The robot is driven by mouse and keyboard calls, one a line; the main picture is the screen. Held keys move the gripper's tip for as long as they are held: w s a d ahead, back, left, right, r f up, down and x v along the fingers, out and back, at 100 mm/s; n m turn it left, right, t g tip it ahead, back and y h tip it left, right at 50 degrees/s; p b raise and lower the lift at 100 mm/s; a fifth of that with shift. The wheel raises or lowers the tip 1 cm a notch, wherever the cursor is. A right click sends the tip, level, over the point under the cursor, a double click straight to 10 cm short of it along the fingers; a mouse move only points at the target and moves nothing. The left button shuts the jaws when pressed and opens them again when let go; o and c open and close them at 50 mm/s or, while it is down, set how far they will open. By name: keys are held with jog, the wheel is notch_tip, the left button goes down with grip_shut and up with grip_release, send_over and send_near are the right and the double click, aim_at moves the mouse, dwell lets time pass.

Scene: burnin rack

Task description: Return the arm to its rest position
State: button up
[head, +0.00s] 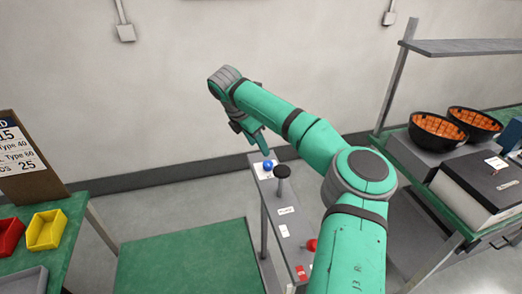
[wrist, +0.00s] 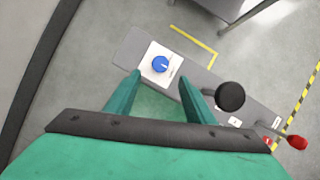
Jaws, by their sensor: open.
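My green arm reaches forward over a narrow grey panel (head: 274,200) in the head view. My gripper (head: 262,150) is above the far end of the panel, near a blue knob (head: 268,166). In the wrist view my gripper (wrist: 160,80) has its two green fingers apart, with nothing between them. The blue knob (wrist: 160,64) on its white plate shows beyond the fingertips and looks apart from them. A black round-topped knob (wrist: 230,96) stands to the right of the fingers.
A red-tipped lever (head: 311,245) is at the panel's near end. Green tables stand left (head: 60,262) and centre (head: 190,262). At right, a shelf unit holds black bowls (head: 438,131) and a dark-topped box (head: 487,181). The wall is behind.

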jog(key=shift+r, duration=0.25)
jog(key=shift+s+a, duration=0.1)
jog(key=shift+a, duration=0.05)
